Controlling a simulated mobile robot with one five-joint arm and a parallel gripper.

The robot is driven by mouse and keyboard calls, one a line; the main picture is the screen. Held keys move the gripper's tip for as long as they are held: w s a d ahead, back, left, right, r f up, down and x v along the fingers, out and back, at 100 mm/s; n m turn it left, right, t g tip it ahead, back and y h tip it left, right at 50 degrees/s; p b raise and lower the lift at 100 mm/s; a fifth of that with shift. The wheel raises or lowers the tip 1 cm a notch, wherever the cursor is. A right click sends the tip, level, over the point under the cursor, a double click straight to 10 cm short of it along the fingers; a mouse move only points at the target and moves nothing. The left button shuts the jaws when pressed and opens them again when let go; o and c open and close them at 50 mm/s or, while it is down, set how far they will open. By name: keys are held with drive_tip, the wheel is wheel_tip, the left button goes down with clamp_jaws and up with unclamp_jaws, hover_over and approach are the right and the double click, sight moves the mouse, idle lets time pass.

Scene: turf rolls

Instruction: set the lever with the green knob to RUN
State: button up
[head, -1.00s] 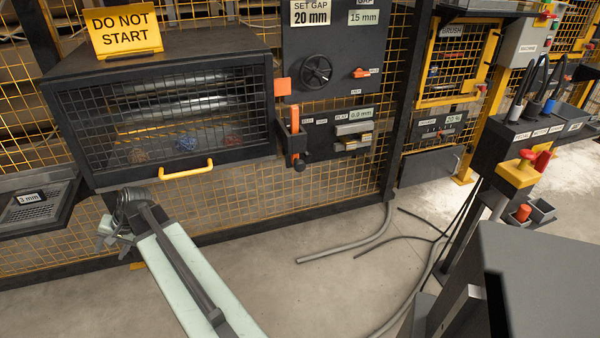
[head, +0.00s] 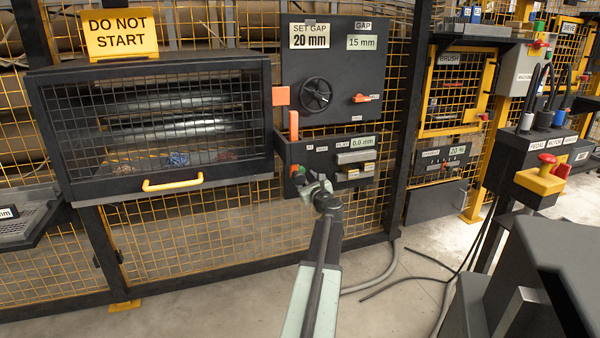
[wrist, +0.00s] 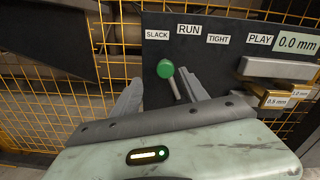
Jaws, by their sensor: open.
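The lever's green knob (wrist: 165,68) stands out from the dark panel in the wrist view, on a short pale stalk. The stalk tilts left, toward the SLACK label (wrist: 157,34). The RUN label (wrist: 189,29) is up and to the right of the knob, with TIGHT (wrist: 218,39) farther right. My gripper (wrist: 160,77) is open, with one finger on each side of the lever in the picture; I cannot tell whether either touches it. In the head view my gripper (head: 314,188) is at the panel's lower left, close to the green knob (head: 298,171).
Metal gauge blocks (wrist: 272,83) sit right of the lever, under the PLAY display (wrist: 297,43) reading 0.0 mm. An orange upright bar (head: 294,125) stands just above the knob. The caged box (head: 160,110) with its yellow handle is at left.

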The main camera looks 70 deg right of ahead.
sight(300, 169)
drive_tip(key=x, duration=0.7)
drive_tip(key=shift+s+d, duration=0.1)
drive_tip(key=shift+d, duration=0.45)
clamp_jaws()
drive_tip(key=shift+s, duration=0.2)
idle(0.7)
